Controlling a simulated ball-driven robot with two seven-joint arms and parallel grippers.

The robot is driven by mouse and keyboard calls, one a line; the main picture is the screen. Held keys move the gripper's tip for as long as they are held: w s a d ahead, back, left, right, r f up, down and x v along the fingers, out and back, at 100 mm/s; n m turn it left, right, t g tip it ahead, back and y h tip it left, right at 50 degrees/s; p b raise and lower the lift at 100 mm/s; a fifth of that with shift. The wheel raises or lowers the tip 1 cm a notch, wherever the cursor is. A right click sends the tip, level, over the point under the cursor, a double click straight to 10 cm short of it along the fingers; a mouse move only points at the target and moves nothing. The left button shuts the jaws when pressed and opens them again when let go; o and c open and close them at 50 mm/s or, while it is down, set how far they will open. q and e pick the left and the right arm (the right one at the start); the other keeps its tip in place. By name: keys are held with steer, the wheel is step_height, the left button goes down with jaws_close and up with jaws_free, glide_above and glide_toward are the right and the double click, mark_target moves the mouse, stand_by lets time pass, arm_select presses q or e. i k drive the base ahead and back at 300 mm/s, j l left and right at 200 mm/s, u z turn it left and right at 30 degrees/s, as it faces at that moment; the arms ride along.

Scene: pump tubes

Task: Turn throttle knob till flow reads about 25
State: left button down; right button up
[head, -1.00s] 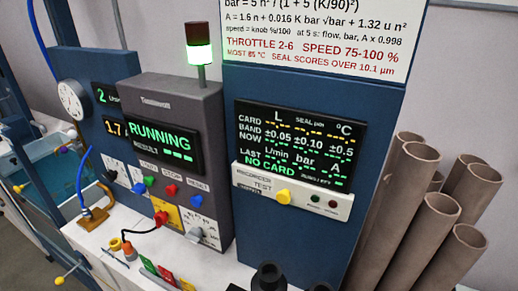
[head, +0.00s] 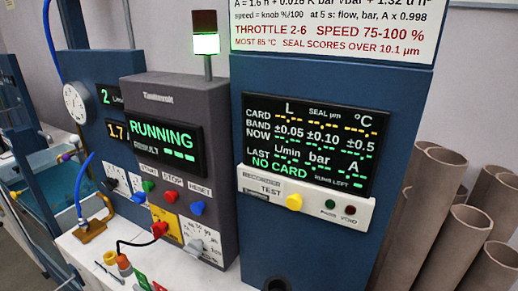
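A flow display (head: 109,97) on the blue panel at left shows a green 2, with the rest of the reading hidden behind the grey console (head: 180,95). Below it an amber display (head: 117,131) reads 1.7, its unit hidden. A dark knob (head: 111,184) and a blue knob (head: 138,197) sit on white scale plates under the displays. I cannot read which is the throttle. A grey knob (head: 195,247) sits on a numbered dial low on the console. The console screen (head: 160,143) reads RUNNING. Neither of my grippers is in view.
Brown tubes (head: 440,190) stand at right. A blue hose (head: 80,185) runs at left.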

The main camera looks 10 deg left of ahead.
mark_target(111, 183)
steer(key=k+l+u, duration=0.1)
steer(key=u, duration=1.35)
steer(key=k+j, duration=0.05)
steer(key=j, duration=0.05)
